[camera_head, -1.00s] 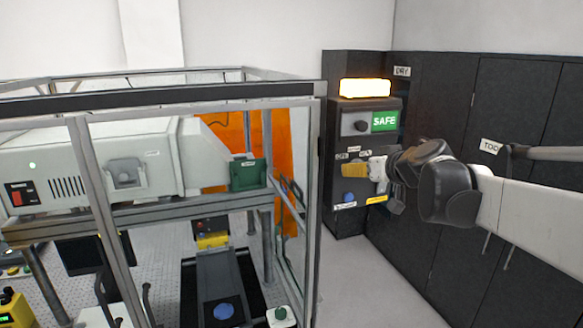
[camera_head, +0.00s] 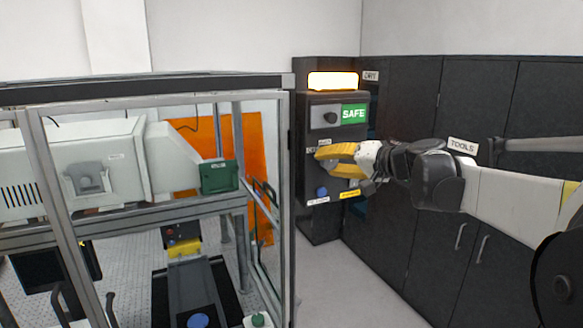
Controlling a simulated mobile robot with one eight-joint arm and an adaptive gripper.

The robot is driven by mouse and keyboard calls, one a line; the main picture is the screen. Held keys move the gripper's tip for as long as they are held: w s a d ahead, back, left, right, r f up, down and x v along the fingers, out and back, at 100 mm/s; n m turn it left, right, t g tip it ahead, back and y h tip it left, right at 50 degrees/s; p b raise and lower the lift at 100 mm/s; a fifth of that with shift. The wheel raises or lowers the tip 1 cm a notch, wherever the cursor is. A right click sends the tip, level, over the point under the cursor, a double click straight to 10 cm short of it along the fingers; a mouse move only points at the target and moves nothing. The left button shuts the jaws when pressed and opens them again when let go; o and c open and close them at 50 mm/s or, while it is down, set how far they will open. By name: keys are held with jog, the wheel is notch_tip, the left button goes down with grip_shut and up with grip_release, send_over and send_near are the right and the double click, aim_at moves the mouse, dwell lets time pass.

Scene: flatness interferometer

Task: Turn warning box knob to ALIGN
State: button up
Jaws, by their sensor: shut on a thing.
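The warning box (camera_head: 333,116) is a dark grey unit on the tall dark cabinet, with a lit amber lamp (camera_head: 332,80) on top and a green SAFE sign. Lower on the box are small white labels, a blue button (camera_head: 321,191) and a yellow label (camera_head: 350,194). My gripper (camera_head: 328,155), with yellow fingers, is at the box's front below the SAFE panel, among the small labels. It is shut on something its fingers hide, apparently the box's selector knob. Where that knob points cannot be seen.
The framed enclosure (camera_head: 287,180) with the grey instrument (camera_head: 80,165) stands left of the box. Dark cabinets (camera_head: 470,110) with a TOOLS label line the right wall, behind my arm. Grey floor (camera_head: 340,270) is clear between them.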

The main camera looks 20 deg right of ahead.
jog(key=shift+m+y+b, duration=0.3)
jog(key=shift+m+b, duration=0.1)
jog(key=shift+m, duration=0.3)
jog(key=o, duration=1.2)
jog(key=shift+w+a, duration=0.1)
jog(key=v, duration=1.2)
jog(key=shift+f, duration=0.1)
jog(key=shift+f, duration=0.1)
